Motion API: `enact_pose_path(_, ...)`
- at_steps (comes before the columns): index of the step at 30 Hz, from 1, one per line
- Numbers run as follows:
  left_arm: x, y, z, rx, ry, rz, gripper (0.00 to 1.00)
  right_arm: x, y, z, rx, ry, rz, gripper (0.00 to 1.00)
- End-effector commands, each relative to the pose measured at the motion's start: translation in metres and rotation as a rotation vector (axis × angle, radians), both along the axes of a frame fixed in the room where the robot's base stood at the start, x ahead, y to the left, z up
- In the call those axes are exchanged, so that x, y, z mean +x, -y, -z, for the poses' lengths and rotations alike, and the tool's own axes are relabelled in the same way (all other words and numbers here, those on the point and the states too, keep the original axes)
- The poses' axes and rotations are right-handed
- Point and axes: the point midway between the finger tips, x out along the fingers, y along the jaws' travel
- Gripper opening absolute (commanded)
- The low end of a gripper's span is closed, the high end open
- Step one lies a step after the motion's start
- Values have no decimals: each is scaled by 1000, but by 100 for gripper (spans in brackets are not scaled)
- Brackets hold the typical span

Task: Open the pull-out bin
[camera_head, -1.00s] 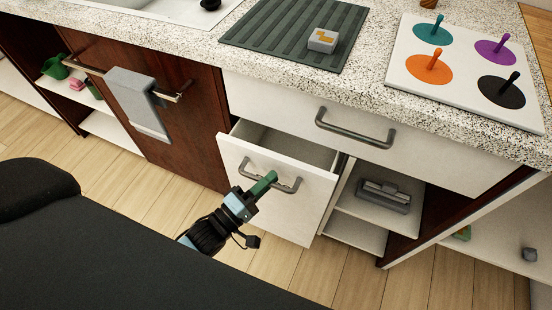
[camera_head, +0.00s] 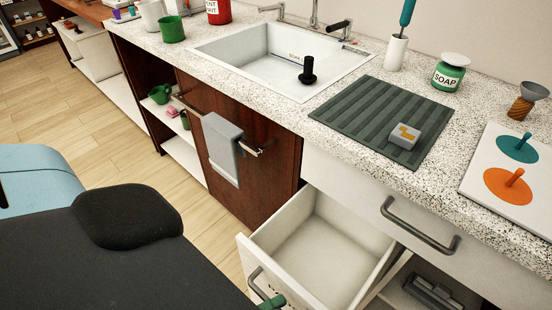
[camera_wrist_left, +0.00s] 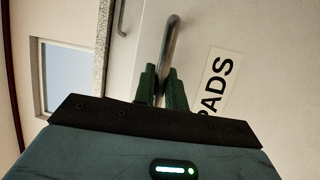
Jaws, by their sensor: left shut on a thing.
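The pull-out bin (camera_head: 316,250) stands well out from under the counter, and its empty white inside shows in the head view. Its grey bar handle (camera_head: 256,282) is on the front panel at the lower edge of the picture. My left gripper (camera_head: 272,301) is at that handle, only its green fingertips in view. In the left wrist view the green fingers (camera_wrist_left: 161,88) are shut on the metal handle (camera_wrist_left: 171,45), against the white front (camera_wrist_left: 245,45) with a label ending in "PADS" (camera_wrist_left: 217,84). My right gripper is not in view.
A fixed-looking drawer with a handle (camera_head: 418,226) sits right of the bin. A towel (camera_head: 221,146) hangs on the brown door's bar to the left. An open shelf with a grey object (camera_head: 432,292) is at lower right. Wooden floor (camera_head: 130,130) is clear at left.

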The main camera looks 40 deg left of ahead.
Motion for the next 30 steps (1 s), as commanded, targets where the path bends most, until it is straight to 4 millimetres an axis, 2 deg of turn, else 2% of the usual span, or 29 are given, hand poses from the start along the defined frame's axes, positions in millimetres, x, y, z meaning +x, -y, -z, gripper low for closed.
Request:
enact_pose_path(4, 0, 0, 0, 1, 0, 0, 0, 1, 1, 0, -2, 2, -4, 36)
enact_pose_path(5, 0, 0, 0, 1, 0, 0, 14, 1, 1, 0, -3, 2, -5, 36)
enact_pose_path(9, 0, 0, 0, 1, 0, 0, 32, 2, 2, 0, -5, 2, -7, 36)
enact_pose_path(10, 0, 0, 0, 1, 0, 0, 34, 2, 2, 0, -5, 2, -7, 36)
enact_pose_path(20, -3, -2, 1, 1, -2, 1, 34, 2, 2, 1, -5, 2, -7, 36)
enact_pose_path(30, -48, -22, 11, 2, -5, 1, 34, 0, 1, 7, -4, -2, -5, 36)
